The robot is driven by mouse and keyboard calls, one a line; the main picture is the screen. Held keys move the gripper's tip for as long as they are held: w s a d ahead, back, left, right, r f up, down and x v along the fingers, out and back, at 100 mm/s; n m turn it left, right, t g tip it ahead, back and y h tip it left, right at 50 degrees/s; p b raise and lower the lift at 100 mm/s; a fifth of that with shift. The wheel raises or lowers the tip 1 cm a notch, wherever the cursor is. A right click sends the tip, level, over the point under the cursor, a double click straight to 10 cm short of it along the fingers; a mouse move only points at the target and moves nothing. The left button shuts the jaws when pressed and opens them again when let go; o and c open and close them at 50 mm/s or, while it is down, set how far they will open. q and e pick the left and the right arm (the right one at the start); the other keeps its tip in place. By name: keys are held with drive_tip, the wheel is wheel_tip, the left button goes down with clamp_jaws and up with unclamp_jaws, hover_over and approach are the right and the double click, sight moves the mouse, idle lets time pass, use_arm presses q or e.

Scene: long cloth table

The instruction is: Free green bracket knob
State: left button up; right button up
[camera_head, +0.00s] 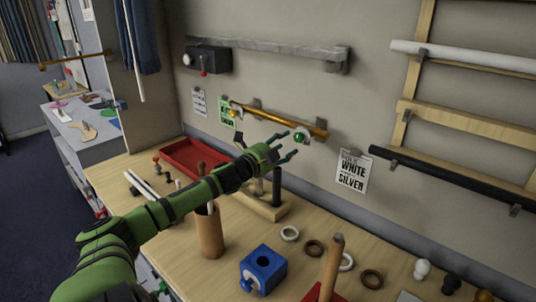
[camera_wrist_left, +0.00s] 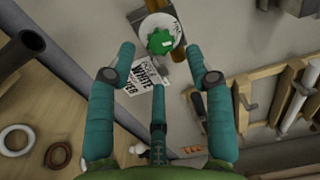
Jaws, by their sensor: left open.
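The green knob (camera_head: 299,137) sits at the right bracket of a brass-coloured rod (camera_head: 265,116) on the wall. In the left wrist view, the green knob (camera_wrist_left: 160,42) shows on a round pale disc between the fingertips, near the top. My left gripper (camera_head: 288,150) is open, its teal fingers spread toward the knob, with space between them and it. Its third finger (camera_wrist_left: 158,105) points up from below the knob. The rod's left end has a yellowish knob (camera_head: 233,113) beside a green card (camera_head: 226,114). My right gripper is not in view.
Below are a wooden block with dark posts (camera_head: 268,208), a blue box (camera_head: 263,269), loose rings (camera_head: 313,248) and a red tray (camera_head: 194,155). A printed sign (camera_head: 352,171) hangs right of the gripper. A black rod (camera_head: 440,172) and a grey rail (camera_head: 270,45) are nearby.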

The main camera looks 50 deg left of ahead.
use_arm(q)
drive_tip(key=s, duration=0.6)
drive_tip(key=shift+s+d, duration=0.35)
idle(0.5)
